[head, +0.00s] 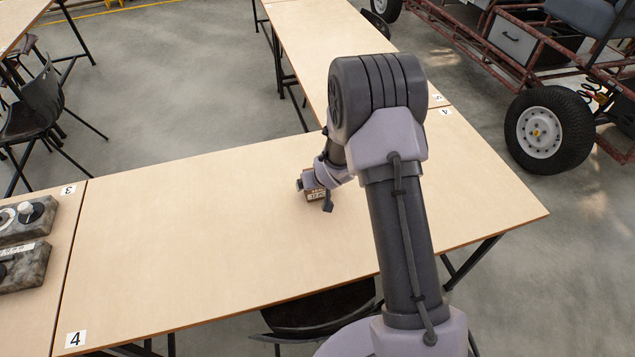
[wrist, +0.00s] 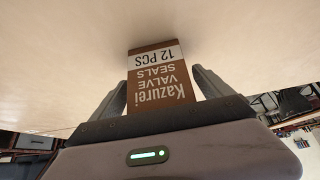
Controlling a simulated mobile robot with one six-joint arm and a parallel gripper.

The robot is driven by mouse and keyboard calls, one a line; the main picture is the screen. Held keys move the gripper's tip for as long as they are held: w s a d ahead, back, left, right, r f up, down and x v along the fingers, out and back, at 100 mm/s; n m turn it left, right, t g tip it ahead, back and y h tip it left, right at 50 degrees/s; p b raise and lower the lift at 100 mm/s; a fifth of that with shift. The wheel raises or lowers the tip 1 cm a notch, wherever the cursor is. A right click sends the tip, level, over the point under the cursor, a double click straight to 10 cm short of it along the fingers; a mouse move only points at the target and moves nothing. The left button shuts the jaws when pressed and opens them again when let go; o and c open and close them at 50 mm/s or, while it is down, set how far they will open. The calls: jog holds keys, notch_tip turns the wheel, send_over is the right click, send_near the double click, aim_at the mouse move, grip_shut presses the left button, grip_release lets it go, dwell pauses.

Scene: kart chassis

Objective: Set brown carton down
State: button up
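The brown carton (wrist: 158,78) has a white band and reads "Kazurei valve seals 12 PCS", upside down in the wrist view. My gripper (wrist: 160,88) has a finger on each side of the carton and appears shut on it. In the head view the carton (head: 316,194) is small and partly hidden by my gripper (head: 318,186), over the middle of the pale wooden table (head: 180,230). The carton is at or just above the tabletop; I cannot tell whether it touches.
The table top around the carton is bare. Grey stone-like blocks with knobs (head: 25,220) stand on the adjoining table at left. A black chair (head: 320,308) is tucked under the front edge. A kart chassis with a wheel (head: 548,130) stands at right.

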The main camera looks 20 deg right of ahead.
jog(key=shift+r, duration=0.1)
jog(key=s+r+m+p, duration=0.1)
jog(key=s+r, duration=0.3)
jog(key=r, duration=0.4)
jog(key=s+r+p, duration=0.2)
jog(key=s+r, duration=0.3)
jog(key=r, duration=0.4)
jog(key=s+r+m+p, duration=0.1)
jog(key=s+r, duration=0.3)
jog(key=r, duration=0.4)
jog(key=s+a+r, duration=0.2)
jog(key=s+r, duration=0.1)
jog(key=s, duration=0.4)
jog(key=s+a+r+m+y, duration=0.1)
jog(key=s+a+r, duration=0.2)
jog(key=s, duration=0.3)
jog(key=s+a+r+m+y, duration=0.1)
jog(key=s+a+r, duration=0.2)
jog(key=s, duration=0.4)
jog(key=shift+s+a+r+g, duration=0.2)
jog(key=shift+s+r+g, duration=0.15)
jog(key=shift+r, duration=0.55)
